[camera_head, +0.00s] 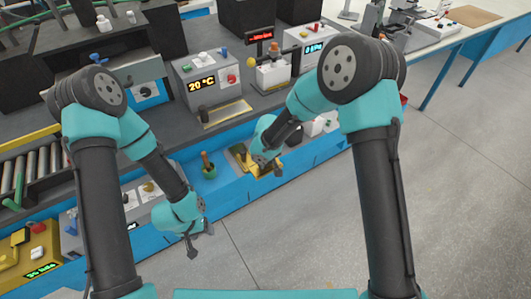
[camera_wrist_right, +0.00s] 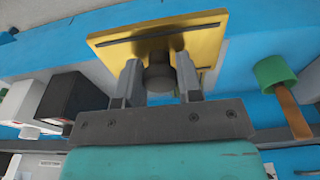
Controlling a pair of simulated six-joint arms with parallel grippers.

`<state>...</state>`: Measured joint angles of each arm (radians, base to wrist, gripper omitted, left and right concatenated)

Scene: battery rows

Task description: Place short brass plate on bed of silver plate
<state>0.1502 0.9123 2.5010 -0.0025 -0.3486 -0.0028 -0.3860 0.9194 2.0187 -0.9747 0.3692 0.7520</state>
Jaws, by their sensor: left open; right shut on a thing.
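The brass plate (camera_wrist_right: 205,45) is a flat yellow slab with a dark slot and a dark round knob (camera_wrist_right: 158,75). My right gripper (camera_wrist_right: 158,82) is shut on the knob in the right wrist view. In the head view the plate (camera_head: 276,171) is partly hidden by my right gripper (camera_head: 263,160), over the blue front ledge. A pale plate (camera_head: 226,113) with a brassy tint lies in front of the 20 °C box; I cannot tell whether it is the silver plate. My left gripper (camera_head: 192,245) is open and empty, low in front of the bench.
A green cup (camera_head: 209,171) with a brown-handled tool stands on the blue ledge (camera_head: 234,191), left of the right gripper. The 20 °C box (camera_head: 208,80) and a small white device (camera_head: 271,76) stand behind. A roller conveyor (camera_head: 35,172) is at the left. Open floor lies right.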

